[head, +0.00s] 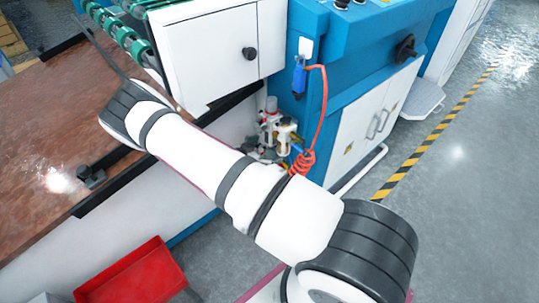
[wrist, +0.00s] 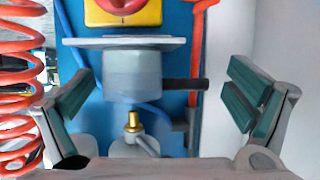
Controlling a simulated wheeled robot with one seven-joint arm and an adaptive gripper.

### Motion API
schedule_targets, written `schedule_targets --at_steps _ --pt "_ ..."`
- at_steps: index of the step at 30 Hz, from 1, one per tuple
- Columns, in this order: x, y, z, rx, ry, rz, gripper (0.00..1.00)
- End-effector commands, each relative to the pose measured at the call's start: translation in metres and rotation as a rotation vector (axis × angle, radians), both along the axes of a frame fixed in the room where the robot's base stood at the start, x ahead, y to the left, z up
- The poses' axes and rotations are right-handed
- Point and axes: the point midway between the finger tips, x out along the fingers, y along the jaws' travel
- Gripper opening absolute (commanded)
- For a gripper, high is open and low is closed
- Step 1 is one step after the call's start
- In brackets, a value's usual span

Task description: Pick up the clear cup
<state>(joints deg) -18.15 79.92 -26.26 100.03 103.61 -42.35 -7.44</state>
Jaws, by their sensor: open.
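I cannot make out a clear cup for sure in either view. In the wrist view, my gripper (wrist: 160,105) is open, with dark green pads on both fingers and nothing held between them. Between and beyond the fingers is a grey cylindrical fitting (wrist: 133,75) with a flat, wide top plate and a dark stub on its right. A brass fitting (wrist: 133,121) sits below it. Pale rounded parts at the bottom are partly hidden by the gripper body. In the head view, my arm crosses the picture and my gripper does not show.
A blue machine (head: 308,95) stands behind my arm, with an orange coiled hose (head: 301,161) and small pale fittings (head: 272,125). A brown worktop (head: 50,140) is at left. A red bin (head: 135,275) is below. Open floor (head: 470,180) lies at right.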

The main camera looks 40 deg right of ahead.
Motion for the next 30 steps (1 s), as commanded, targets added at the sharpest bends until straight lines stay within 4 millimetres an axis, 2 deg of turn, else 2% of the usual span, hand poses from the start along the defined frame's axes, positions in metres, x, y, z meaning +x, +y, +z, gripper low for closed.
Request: schedule_targets --at_steps 1,2,8,11,12,25,30 --pt "0.000 0.000 0.000 0.000 0.000 0.000 0.98" --pt "0.000 0.000 0.000 0.000 0.000 0.000 0.93" --pt "0.000 0.000 0.000 0.000 0.000 0.000 0.48" --pt "0.000 0.001 0.000 0.000 0.000 0.000 0.46" --pt "0.000 0.001 0.000 0.000 0.000 0.000 0.42" --pt "0.000 0.000 0.007 0.001 0.001 -0.002 0.42" --pt "-0.001 0.024 0.006 0.001 0.002 0.002 0.42"
